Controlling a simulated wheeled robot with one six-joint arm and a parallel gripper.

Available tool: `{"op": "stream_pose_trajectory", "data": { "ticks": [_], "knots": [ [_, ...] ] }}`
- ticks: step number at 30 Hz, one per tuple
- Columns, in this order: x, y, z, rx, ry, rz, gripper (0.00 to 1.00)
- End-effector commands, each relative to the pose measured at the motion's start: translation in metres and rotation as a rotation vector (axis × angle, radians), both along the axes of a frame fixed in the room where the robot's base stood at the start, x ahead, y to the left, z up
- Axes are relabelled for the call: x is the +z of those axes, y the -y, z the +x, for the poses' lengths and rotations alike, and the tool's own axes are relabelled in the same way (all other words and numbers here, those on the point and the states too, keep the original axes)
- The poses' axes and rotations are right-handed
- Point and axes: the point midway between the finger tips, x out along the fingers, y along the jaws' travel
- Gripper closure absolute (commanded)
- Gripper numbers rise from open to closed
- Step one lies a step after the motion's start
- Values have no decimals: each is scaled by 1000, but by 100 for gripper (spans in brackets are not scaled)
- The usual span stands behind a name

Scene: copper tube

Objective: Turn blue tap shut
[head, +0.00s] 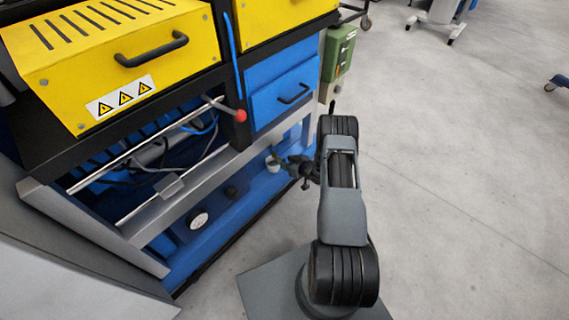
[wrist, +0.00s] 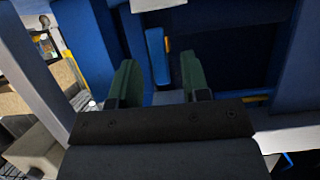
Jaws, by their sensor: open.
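A bright blue upright bar (wrist: 157,58), which looks like the blue tap's handle, shows in the wrist view beyond and between my fingertips. A small orange piece (wrist: 167,45) sits at its right edge. My gripper (wrist: 158,70) is open, with its two green fingers apart and nothing held. I cannot tell whether the bar is between the fingers or only behind them. In the head view my gripper (head: 286,164) is at the right end of the machine's lower blue shelf. The tap cannot be made out there.
The machine has yellow drawers (head: 115,55), a blue drawer (head: 284,96) and a grey frame rail (head: 190,180) above the lower shelf. A red-knobbed lever (head: 240,116) sticks out above.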

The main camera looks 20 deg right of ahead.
Motion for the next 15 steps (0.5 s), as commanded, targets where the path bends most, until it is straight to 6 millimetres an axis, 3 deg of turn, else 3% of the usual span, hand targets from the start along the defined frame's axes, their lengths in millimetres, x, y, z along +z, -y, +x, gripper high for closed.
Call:
{"op": "stream_pose_trajectory", "data": {
  "ticks": [6,15],
  "knots": [
    [-8,-7,15,1,0,0,57],
    [-9,-9,19,0,0,0,57]
  ]
}}
